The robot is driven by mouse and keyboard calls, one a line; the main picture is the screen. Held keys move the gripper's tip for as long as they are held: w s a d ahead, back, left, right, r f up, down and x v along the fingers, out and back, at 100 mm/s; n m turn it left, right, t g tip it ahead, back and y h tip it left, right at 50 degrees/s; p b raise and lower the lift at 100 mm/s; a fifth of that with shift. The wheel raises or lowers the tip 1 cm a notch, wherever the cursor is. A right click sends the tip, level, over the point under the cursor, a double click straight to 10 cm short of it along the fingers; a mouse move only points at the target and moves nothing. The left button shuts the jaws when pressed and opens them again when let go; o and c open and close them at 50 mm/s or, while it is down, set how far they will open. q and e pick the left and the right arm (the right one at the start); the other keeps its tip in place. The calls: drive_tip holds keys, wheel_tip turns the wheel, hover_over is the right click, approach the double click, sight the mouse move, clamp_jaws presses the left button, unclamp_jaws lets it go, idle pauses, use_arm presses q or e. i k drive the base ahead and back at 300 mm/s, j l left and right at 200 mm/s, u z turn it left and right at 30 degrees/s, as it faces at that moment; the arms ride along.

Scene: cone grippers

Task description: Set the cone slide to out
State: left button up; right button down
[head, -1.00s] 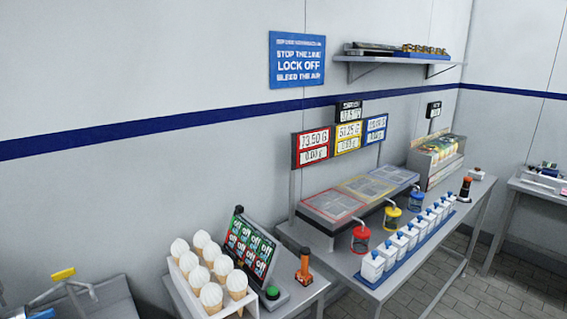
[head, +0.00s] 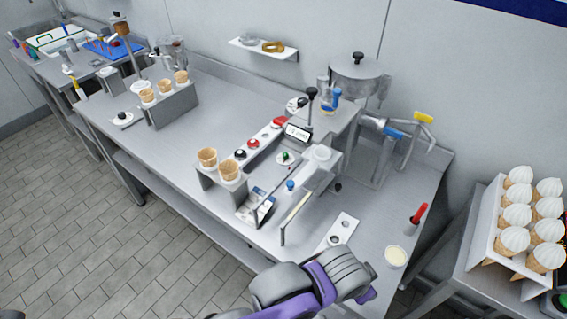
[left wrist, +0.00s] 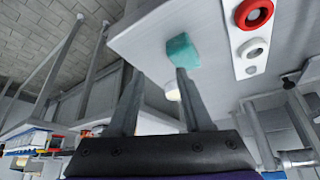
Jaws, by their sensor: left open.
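A cone fixture with two wafer cones (head: 218,164) stands at mid-bench in the head view. A small blue knob (head: 290,185) and a narrow upright plate (head: 296,214) are to its right; I cannot tell which part is the cone slide. My left arm, grey and purple, comes in at the bottom of the head view, in front of the bench; its fingertips do not show clearly there. In the left wrist view my left gripper (left wrist: 158,75) is open, its two fingers apart. A teal block (left wrist: 182,51) shows just beyond the right fingertip. My right gripper is not seen.
A white plate with holes (head: 340,231), a red-handled tool (head: 417,218) and a small cream-filled cup (head: 396,256) are on the bench's right part. A rack of filled cones (head: 514,225) stands farther right. The bench's left front is mostly clear.

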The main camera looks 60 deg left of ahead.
sight(309, 166)
drive_tip(key=u, duration=1.9)
drive_tip(key=k+l, duration=0.1)
drive_tip(key=l, duration=0.4)
drive_tip(key=k+l, duration=0.1)
drive_tip(key=l, duration=0.45)
